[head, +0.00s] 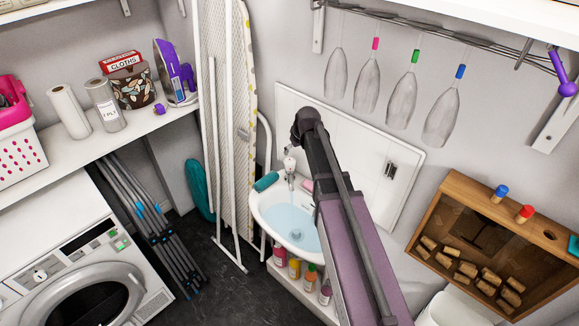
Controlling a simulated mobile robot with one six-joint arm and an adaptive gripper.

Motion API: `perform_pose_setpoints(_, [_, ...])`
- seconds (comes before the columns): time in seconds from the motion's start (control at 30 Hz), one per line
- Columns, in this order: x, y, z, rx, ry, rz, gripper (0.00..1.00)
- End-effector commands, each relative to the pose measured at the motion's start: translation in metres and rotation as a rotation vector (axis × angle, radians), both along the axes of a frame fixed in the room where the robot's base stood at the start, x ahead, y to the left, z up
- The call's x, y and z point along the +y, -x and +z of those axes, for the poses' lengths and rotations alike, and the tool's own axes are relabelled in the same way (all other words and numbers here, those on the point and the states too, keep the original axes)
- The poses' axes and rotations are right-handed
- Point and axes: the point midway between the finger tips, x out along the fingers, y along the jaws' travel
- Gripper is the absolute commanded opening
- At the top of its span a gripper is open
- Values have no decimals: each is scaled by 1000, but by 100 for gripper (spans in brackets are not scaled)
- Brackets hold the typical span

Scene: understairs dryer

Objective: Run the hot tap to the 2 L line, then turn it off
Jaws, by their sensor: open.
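The white basin (262,222) stands against the back wall and holds pale blue water. I cannot read a 2 L line in it. The chrome tap (291,170) rises at the back of the basin. My arm comes up from the bottom of the head view and covers the basin's right side. Its dark end with my gripper (297,138) is just above the tap. The jaws are small and partly hidden, and nothing shows held in them. I cannot tell whether they touch the tap.
A teal roll (266,181) lies on the basin's left rim. Bottles (294,268) stand under the basin. An ironing board (238,120) leans at left. A wooden box (447,205) is at right, a washing machine (60,235) at left.

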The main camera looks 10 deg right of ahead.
Motion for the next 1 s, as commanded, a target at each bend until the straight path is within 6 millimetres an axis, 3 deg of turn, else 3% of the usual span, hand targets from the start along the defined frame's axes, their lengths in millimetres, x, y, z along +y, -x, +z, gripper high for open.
perform_pose_setpoints(1.0, [12, -32, -82, 0, 0, 2, 85])
